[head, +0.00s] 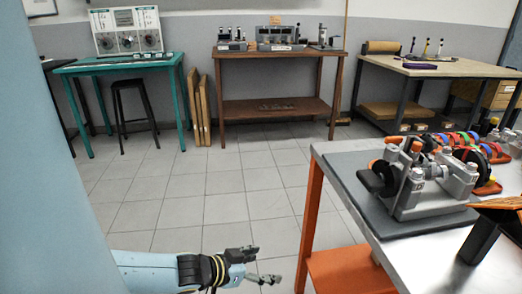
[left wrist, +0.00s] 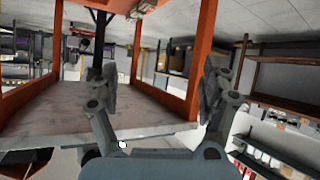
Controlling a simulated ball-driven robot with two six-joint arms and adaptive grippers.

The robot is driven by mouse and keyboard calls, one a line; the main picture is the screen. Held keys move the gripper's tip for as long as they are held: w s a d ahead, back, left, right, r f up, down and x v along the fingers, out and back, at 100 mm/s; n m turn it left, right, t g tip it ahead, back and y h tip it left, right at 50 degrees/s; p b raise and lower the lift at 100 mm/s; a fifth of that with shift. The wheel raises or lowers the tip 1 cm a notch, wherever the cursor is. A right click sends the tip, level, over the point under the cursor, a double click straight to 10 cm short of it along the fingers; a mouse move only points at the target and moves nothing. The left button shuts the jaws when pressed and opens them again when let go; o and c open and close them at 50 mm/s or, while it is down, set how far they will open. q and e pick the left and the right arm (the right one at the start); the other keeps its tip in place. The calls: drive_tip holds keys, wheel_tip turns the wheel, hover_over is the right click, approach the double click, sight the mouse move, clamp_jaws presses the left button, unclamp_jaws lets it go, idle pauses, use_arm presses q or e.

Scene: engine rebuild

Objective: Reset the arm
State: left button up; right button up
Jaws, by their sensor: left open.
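My left gripper (head: 262,264) reaches in from the lower left of the head view, low over the tiled floor and left of the orange-legged bench. Its fingers are spread and nothing is between them. In the left wrist view the two fingers of my left gripper (left wrist: 160,95) stand apart, with an orange frame and a grey shelf surface beyond them. My right gripper is not in view.
The orange-legged bench (head: 420,262) at the right carries a grey engine fixture (head: 428,180) on a dark mat (head: 350,180). A teal table (head: 120,65), a brown bench (head: 278,54) and a wooden-topped bench (head: 450,68) stand behind. The tiled floor (head: 210,185) between is clear.

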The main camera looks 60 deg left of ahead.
use_arm(q)
drive_tip(key=shift+f, duration=0.15)
idle(0.5)
drive_tip(key=s+d+f+n+g+y, duration=0.1)
drive_tip(key=s+d+f+g, duration=0.2)
drive_tip(key=s+f, duration=0.4)
drive_tip(key=s+d+f+g, duration=0.2)
drive_tip(key=s+d+f, duration=0.2)
drive_tip(key=s+f, duration=0.35)
drive_tip(key=s+d+f+m+g, duration=0.1)
drive_tip(key=s+f+g, duration=0.2)
drive_tip(key=s, duration=0.4)
drive_tip(key=s+d+f+m+g, duration=0.2)
drive_tip(key=s+g, duration=0.1)
drive_tip(key=s, duration=0.5)
drive_tip(key=shift+d+f, duration=0.25)
drive_tip(key=shift+f, duration=0.15)
